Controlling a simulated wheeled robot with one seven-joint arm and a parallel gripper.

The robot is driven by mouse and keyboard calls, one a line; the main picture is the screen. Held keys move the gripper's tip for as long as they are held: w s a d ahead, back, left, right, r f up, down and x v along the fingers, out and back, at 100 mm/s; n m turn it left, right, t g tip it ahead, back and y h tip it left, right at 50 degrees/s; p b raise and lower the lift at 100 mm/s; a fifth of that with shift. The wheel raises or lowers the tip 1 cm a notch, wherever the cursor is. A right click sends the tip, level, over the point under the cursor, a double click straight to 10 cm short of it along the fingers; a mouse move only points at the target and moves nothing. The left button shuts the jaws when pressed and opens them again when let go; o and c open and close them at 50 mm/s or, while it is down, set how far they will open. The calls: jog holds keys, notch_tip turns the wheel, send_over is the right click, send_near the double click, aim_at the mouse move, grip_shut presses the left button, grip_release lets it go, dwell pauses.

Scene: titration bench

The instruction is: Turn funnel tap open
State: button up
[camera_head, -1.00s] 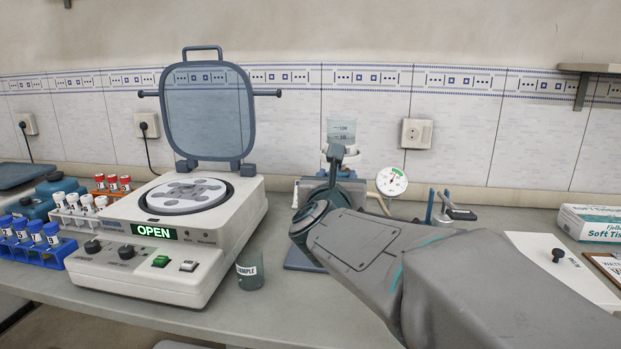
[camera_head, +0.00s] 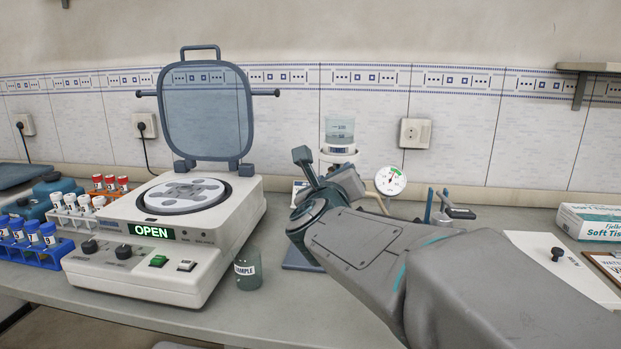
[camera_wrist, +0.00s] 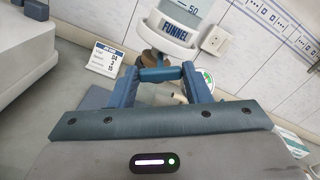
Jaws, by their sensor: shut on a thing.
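The clear graduated funnel (camera_head: 340,128) stands at the back of the bench in the head view. Its white collar with a FUNNEL label (camera_wrist: 178,29) fills the top of the wrist view. Below it is a brownish tap body (camera_wrist: 157,60) with a blue bar-shaped tap handle (camera_wrist: 160,74). My gripper (camera_wrist: 161,76) is shut on this handle, one finger at each end. The handle lies roughly level across the tilted wrist view.
A dial gauge (camera_head: 390,180) stands right of the funnel, with a blue-handled fitting (camera_head: 446,208) beyond it. A SAMPLE beaker (camera_head: 248,268) stands left of my arm. The open centrifuge (camera_head: 160,240) fills the left. A small display card (camera_wrist: 105,58) stands near the tap.

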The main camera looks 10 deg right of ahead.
jog(key=n+p, duration=0.1)
jog(key=n, duration=0.4)
jog(key=n+p, duration=0.1)
jog(key=n, duration=0.5)
jog(key=shift+a+f, duration=0.1)
jog(key=shift+f, duration=0.1)
dwell(0.4)
jog(key=o, duration=1)
jog(key=shift+s, duration=0.1)
